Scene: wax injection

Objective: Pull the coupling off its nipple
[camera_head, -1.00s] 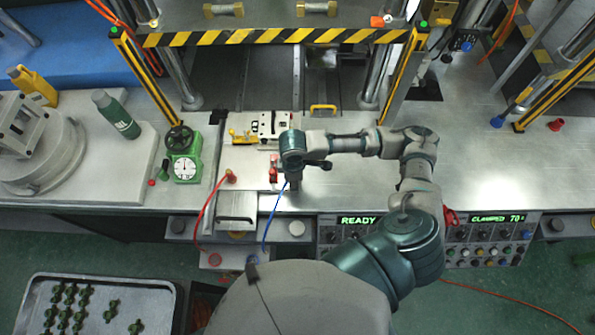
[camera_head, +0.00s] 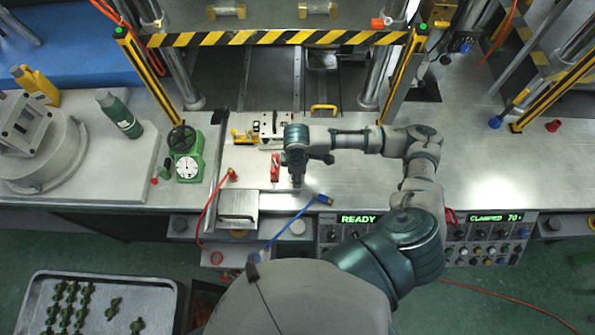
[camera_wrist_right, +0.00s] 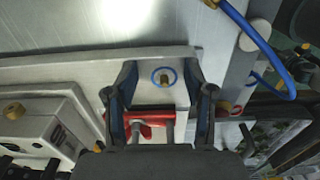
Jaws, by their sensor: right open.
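My right gripper (camera_head: 297,182) points down over the bench near its front edge. In the wrist view its two fingers (camera_wrist_right: 160,72) are spread, with nothing held between them. A bare brass nipple (camera_wrist_right: 164,77) inside a blue ring shows between the fingertips. The blue hose (camera_head: 288,220) lies loose, and its coupling (camera_head: 325,200) is off to the right of the gripper at the bench's front edge. The brass end of the blue hose (camera_wrist_right: 245,34) is at the top edge of the wrist view, apart from the nipple. My left gripper is not in view.
A red hose (camera_head: 203,205) rises to a fitting left of the gripper. A red part (camera_head: 275,168) and a white block with a yellow handle (camera_head: 268,125) stand close by. A green gauge (camera_head: 186,165) is farther left.

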